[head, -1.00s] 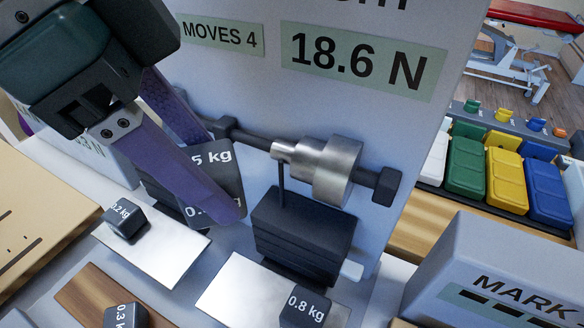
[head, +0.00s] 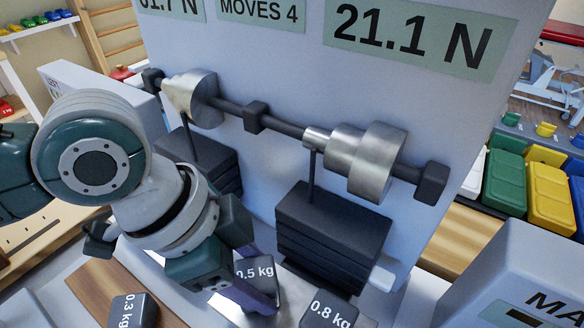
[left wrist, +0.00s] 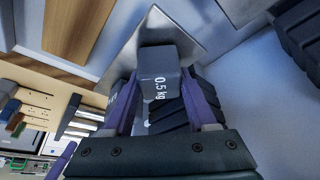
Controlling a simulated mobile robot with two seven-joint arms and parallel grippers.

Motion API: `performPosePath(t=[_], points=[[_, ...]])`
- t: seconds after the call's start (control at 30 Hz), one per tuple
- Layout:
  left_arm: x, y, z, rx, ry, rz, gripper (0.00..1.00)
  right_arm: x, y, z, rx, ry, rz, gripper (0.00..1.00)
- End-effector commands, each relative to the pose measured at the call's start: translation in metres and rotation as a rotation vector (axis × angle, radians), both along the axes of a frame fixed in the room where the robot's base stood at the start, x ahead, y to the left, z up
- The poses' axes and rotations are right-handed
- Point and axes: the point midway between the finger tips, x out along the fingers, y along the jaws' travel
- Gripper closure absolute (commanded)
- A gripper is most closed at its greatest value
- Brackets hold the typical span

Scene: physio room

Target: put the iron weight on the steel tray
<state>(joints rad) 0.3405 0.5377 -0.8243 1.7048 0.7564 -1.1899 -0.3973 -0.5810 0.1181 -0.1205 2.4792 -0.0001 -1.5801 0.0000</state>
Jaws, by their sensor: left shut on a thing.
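The iron weight, a dark block marked 0.5 kg (head: 254,273), is between the fingers of my left gripper (head: 250,290), which is shut on it. In the left wrist view the weight (left wrist: 160,72) sits between the purple fingers, with the shiny steel tray (left wrist: 189,40) behind it. In the head view the tray (head: 287,302) shows partly, beside and under the weight; my arm covers part of it. A dark block marked 0.8 kg (head: 327,311) stands at the tray's right. Whether the 0.5 kg weight touches the tray I cannot tell. My right gripper is not in view.
A grey panel with readouts (head: 408,30) stands behind, carrying a bar with metal cones (head: 365,160) and stacked dark plates (head: 332,235). A 0.3 kg block (head: 130,310) is on a wooden board (head: 95,283) at the left. A grey box (head: 515,265) stands at the right.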

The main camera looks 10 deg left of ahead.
Motion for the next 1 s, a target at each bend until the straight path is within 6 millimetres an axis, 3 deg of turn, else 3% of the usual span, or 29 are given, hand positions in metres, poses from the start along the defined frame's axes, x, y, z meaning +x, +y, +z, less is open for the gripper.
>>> performPosePath(t=[0.37, 0.4, 0.67, 1.0], points=[[0.0010, -0.0009, -0.0033, -0.003, -0.003, -0.001, 1.00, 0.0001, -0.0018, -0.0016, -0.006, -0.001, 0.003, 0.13], [0.0003, -0.0005, -0.0046, -0.002, -0.001, -0.001, 0.42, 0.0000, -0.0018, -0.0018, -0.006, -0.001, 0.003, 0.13], [0.0002, -0.0005, -0.0039, -0.002, -0.001, -0.001, 0.13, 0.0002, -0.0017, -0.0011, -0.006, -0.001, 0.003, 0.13], [0.0001, 0.0014, 0.0037, 0.000, -0.002, -0.001, 0.13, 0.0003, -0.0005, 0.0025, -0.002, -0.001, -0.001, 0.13]])
